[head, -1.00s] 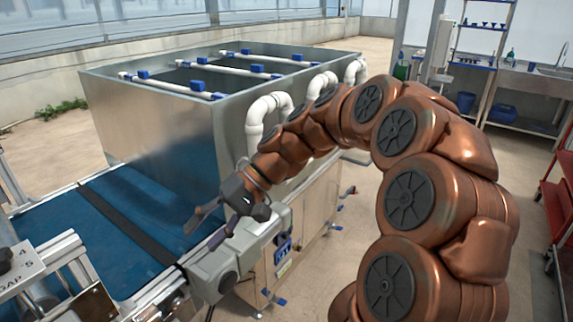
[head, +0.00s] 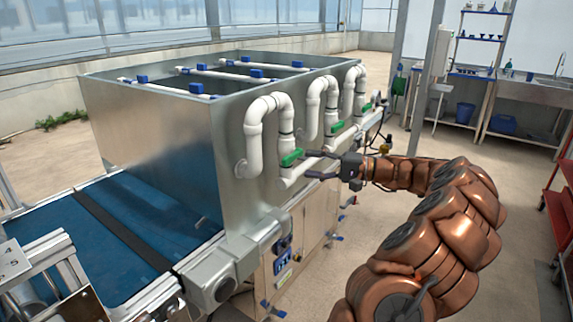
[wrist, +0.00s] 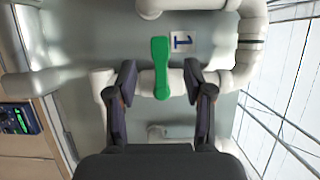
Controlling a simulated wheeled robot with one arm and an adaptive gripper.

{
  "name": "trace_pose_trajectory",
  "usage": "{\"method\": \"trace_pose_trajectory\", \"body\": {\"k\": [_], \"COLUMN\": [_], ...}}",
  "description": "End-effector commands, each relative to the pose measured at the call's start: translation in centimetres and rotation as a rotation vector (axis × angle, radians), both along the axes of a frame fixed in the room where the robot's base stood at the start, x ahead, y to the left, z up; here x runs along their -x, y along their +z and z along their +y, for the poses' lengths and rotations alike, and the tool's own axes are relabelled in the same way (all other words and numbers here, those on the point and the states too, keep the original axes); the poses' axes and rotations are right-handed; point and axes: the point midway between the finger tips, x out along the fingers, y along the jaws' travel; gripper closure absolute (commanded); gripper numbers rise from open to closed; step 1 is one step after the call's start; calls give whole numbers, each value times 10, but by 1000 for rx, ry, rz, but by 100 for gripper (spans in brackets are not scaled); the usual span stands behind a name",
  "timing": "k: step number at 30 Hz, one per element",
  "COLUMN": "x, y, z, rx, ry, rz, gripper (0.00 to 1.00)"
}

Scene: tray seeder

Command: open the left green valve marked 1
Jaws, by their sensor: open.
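The left green valve handle (head: 290,158) sits on the nearest white pipe of the metal tank. In the wrist view the green handle (wrist: 160,66) stands in front of me, beside a label marked 1 (wrist: 183,41). My gripper (head: 311,164) is beside the valve in the head view. In the wrist view my gripper (wrist: 160,82) is open, with one finger on each side of the handle's lower end and gaps between. I cannot tell whether the fingertips reach as deep as the handle.
Two more green valves (head: 336,126) (head: 367,107) sit on the pipes farther along. White pipes (head: 255,130) stick out from the tank wall (head: 160,130) around the valve. A blue conveyor belt (head: 150,220) lies at the left.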

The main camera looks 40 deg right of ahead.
Motion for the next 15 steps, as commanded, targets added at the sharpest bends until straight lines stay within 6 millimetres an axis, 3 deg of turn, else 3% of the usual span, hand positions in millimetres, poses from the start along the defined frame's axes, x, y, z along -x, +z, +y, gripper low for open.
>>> {"method": "trace_pose_trajectory", "body": {"k": [4,15], "x": [-7,-45], "y": [1,1], "z": [4,40], "rx": [-2,-3], "ry": [-3,-1], "rz": [-4,-3], "gripper": [48,48]}}
